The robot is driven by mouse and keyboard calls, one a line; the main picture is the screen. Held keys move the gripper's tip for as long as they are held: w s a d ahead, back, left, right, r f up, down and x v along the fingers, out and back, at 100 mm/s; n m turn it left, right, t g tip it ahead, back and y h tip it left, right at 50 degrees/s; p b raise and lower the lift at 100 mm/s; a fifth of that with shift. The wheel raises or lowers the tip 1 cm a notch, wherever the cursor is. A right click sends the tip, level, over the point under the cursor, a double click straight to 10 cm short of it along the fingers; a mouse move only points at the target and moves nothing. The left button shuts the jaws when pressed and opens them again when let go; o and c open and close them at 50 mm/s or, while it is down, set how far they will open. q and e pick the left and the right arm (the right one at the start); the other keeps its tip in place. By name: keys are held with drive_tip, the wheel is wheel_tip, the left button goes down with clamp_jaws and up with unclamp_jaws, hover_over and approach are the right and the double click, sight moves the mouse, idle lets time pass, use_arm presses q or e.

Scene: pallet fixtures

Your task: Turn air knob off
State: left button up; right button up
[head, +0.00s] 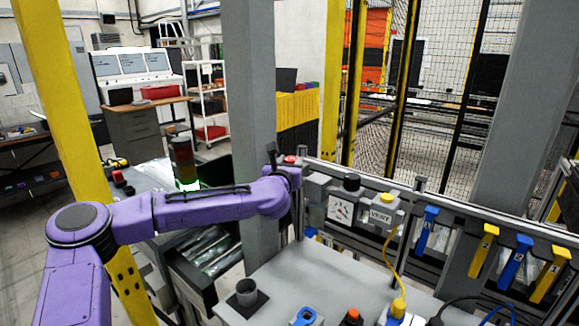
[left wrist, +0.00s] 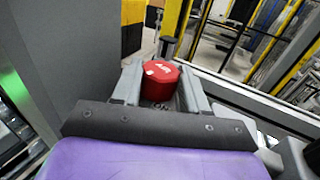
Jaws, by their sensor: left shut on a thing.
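The air knob (left wrist: 160,73) is a red, faceted cap with white lettering and a white dot. In the left wrist view it sits between the two grey fingers of my left gripper (left wrist: 161,90), which is shut on it. In the head view my purple left arm reaches across from the left, and the left gripper (head: 284,160) is at the left end of the fixture rail. Only a little of the red knob (head: 290,159) shows there. The knob's base is mostly hidden by the gripper. My right gripper is not in view.
A pressure gauge (head: 341,209) and a grey VENT box (head: 383,214) with a yellow top are right of the knob. Blue and yellow tags (head: 483,250) hang along the rail. A grey post (head: 250,100) stands close behind my left arm. A dark cup (head: 246,292) stands on the grey table.

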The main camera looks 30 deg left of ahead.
use_arm(q)
drive_tip(key=shift+a+f+m+t+h+b, duration=0.15)
drive_tip(key=shift+m+h+b, duration=0.15)
drive_tip(key=shift+h, duration=0.15)
drive_tip(key=shift+a+m+t+h+b, duration=0.15)
drive_tip(key=shift+m+h+b, duration=0.15)
drive_tip(key=shift+h, duration=0.15)
drive_tip(key=shift+s+m+h+b, duration=0.1)
drive_tip(key=shift+m+h+b, duration=0.25)
drive_tip(key=shift+m+h, duration=0.5)
drive_tip(key=shift+a+r+m+t+h, duration=0.15)
drive_tip(key=shift+m+h, duration=0.4)
drive_tip(key=shift+h, duration=0.5)
drive_tip(key=shift+d+r+m+t+h, duration=0.15)
drive_tip(key=shift+m+h, duration=0.35)
drive_tip(key=shift+h, duration=0.5)
drive_tip(key=shift+f, duration=0.1)
drive_tip(key=o, duration=1.1)
drive_tip(key=shift+c, duration=0.2)
drive_tip(key=shift+a, duration=0.1)
